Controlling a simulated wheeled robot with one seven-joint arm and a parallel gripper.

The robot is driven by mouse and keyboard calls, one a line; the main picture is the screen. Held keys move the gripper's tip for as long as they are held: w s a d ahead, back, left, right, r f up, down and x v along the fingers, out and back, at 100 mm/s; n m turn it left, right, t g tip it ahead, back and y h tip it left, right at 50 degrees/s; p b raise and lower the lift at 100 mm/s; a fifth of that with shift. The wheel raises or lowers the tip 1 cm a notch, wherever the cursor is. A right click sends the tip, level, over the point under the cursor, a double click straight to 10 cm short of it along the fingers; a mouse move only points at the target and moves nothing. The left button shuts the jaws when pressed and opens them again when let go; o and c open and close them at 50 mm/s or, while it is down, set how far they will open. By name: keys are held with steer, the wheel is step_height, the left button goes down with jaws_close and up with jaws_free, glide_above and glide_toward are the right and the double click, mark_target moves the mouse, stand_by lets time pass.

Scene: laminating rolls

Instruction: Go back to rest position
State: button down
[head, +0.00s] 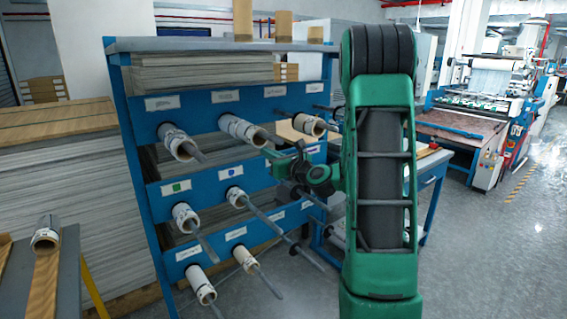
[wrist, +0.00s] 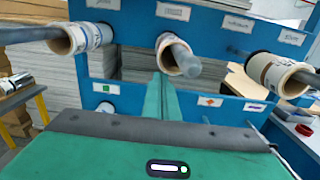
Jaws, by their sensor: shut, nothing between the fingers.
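My gripper (wrist: 160,82) shows in the wrist view as two green fingers closed together with nothing between them. It points at the blue rack (head: 225,99), just below a roll (wrist: 170,53) on a grey rod. It appears apart from the roll, though the exact gap is hard to judge. In the head view my green arm stands upright right of centre, and its wrist end reaches left toward the rack's right half. The fingertips are hard to make out there.
The rack holds several rolls (head: 241,128) on protruding rods, with labels. A lone roll (head: 45,236) lies on a stand at the left. Stacked boards (head: 70,180) stand behind it. A table (head: 432,165) and a machine (head: 490,90) are at the right. Grey floor at the far right is clear.

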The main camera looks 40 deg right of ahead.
steer(key=s, duration=0.8)
steer(key=shift+d, duration=0.2)
steer(key=shift+f, duration=0.1)
steer(key=s+a+f+n+g+y, duration=0.25)
steer(key=a+f+n+g, duration=0.2)
steer(key=a+n, duration=0.35)
steer(key=s+a+f+n+g+y, duration=0.2)
steer(key=s+a+f+n+g, duration=0.3)
steer(key=n, duration=0.4)
steer(key=s+n+g+h, duration=0.3)
steer(key=s+n+g, duration=0.5)
steer(key=s, duration=1.8)
steer(key=d+f+n, duration=0.1)
steer(key=n, duration=0.4)
steer(key=shift+g+h, duration=0.35)
